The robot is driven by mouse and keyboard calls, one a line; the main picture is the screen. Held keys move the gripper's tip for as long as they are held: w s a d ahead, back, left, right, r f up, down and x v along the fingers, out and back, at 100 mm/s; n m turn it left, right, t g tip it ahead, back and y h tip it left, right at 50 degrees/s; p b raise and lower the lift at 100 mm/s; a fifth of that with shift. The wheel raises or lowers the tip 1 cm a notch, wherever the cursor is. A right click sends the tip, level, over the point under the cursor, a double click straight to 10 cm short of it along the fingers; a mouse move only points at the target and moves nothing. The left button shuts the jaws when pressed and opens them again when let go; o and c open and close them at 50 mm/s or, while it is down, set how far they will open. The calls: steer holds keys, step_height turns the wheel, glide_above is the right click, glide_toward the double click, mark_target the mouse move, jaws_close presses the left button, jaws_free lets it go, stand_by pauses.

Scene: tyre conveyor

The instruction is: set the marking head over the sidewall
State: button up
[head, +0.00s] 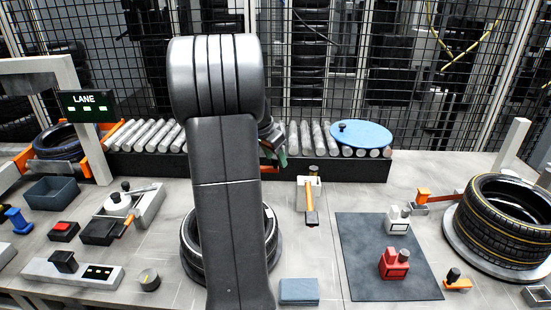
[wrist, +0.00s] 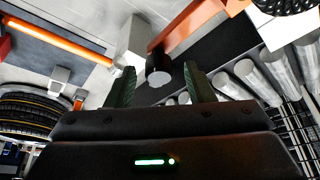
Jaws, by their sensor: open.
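I take the marking head to be the white block (head: 308,184) with a black knob (head: 314,171) and an orange bar (head: 310,205), which points toward the front of the bench. One tyre (head: 187,248) lies flat left of it, largely hidden behind my arm. My gripper (head: 278,152) is mostly hidden by my arm, at the rollers' front edge, left of the knob. In the wrist view my gripper (wrist: 158,86) is open, its green fingers either side of a black knob (wrist: 157,66). I cannot tell if they touch it.
A roller conveyor (head: 150,135) runs behind, with a blue disc (head: 361,134) on it. A dark mat (head: 360,262) holds a red block (head: 394,264) and a white block (head: 398,222). A LANE sign (head: 85,103) is at left.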

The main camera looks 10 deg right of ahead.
steer(key=v, duration=1.3)
steer(key=shift+f, duration=0.15)
steer(key=x, duration=1.3)
steer(key=shift+d+f, duration=0.15)
steer(key=shift+f, duration=0.1)
steer(key=shift+w+d, duration=0.1)
steer(key=shift+w, duration=0.15)
